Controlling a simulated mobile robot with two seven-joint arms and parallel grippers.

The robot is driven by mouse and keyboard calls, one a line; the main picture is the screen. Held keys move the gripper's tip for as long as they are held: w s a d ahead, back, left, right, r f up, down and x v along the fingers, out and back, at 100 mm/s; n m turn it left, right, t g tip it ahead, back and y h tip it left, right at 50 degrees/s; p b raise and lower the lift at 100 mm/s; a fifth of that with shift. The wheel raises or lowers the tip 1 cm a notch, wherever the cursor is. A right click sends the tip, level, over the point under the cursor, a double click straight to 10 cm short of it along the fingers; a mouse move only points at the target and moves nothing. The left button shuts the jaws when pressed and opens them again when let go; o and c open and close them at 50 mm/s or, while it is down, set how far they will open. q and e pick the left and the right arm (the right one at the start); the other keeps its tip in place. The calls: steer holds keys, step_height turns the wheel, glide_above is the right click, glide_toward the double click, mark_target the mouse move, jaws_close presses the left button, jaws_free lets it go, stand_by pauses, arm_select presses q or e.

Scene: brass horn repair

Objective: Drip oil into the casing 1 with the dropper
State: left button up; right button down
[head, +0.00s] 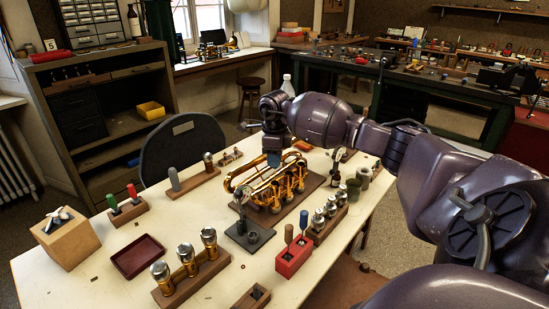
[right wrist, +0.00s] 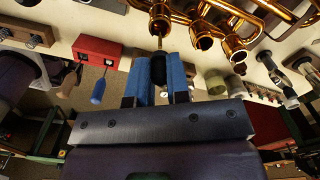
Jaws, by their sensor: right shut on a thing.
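The brass horn (head: 262,184) lies on a dark brown board in the middle of the white table, its valve casings toward the front. My right gripper (head: 273,158) is above the back part of the horn with its blue fingers pointing down. In the right wrist view the blue fingers (right wrist: 159,78) are shut on the dropper (right wrist: 157,70), whose dark bulb shows between them. Its thin tip points at an open brass casing (right wrist: 160,20); I cannot tell whether it is inside. Two more casings (right wrist: 201,38) show beside it. My left gripper is not in view.
A red block (head: 293,258) with upright tools stands at the front. Valve racks (head: 192,270) stand front left and right of the horn. A dark tray (head: 137,256) and a wooden box (head: 65,240) sit at the left. Bare table lies between the tray and horn.

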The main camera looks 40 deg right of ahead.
steer(key=shift+f+b, duration=0.35)
steer(key=shift+f, duration=0.65)
stand_by(1.9)
steer(key=shift+r+p, duration=0.8)
steer(key=shift+r, duration=1.8)
steer(key=shift+f, duration=0.1)
